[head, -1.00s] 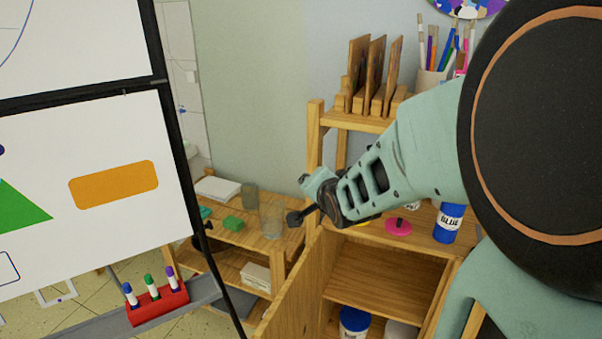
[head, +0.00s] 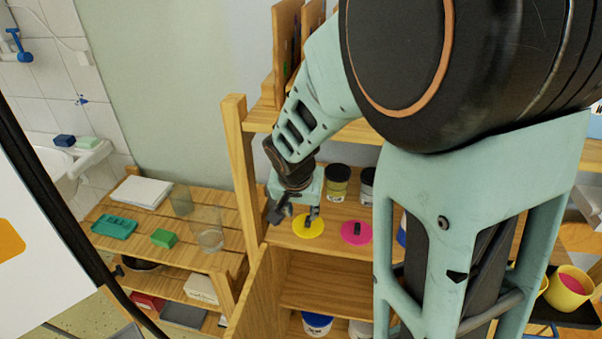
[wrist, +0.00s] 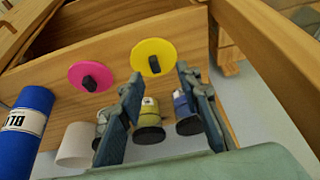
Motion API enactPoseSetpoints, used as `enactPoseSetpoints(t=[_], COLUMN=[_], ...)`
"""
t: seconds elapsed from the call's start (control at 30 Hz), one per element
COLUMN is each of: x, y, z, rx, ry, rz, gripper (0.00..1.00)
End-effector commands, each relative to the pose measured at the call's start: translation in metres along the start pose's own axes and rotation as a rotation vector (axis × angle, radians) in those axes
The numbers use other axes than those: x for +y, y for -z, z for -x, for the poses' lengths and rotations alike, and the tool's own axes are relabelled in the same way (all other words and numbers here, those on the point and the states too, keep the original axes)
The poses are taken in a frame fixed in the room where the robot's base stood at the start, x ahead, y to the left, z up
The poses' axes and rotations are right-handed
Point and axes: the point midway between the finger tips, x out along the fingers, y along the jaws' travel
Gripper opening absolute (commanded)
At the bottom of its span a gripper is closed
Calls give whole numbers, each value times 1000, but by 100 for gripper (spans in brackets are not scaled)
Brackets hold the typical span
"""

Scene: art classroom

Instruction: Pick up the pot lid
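Two round flat lids with dark knobs lie on the wooden shelf (head: 278,237): a yellow lid (head: 301,230) and a pink lid (head: 350,238) to its right. My gripper (head: 294,213) is at the yellow lid, above and slightly left of it in the head view. In the wrist view, my gripper's two fingers (wrist: 158,76) are apart and empty, and the yellow lid (wrist: 155,48) shows just beyond the fingertips. The pink lid (wrist: 90,68) lies off to the left there. Contact between fingers and yellow lid cannot be made out.
Small paint jars (head: 338,182) stand behind the lids. A blue bottle (wrist: 28,118) stands beside the pink lid. A cabinet door (head: 258,300) stands open below the shelf. The easel edge is further left.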

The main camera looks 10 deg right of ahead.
Motion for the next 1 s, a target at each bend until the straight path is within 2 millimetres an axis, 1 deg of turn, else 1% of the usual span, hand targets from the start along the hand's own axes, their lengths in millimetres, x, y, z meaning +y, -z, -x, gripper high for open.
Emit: enactPoseSetpoints(t=[0.17,0.53,0.8,0.9,1.0], x=[2,5,8,8,8], y=[-6,-6,-4,-4,-4], z=[-3,-33,-67,-73,-76], rx=[-21,-22,-22,-21,-20], ry=[-24,-26,-25,-24,-23], rz=[24,24,24,24,24], gripper=[32,32,32,32,32])
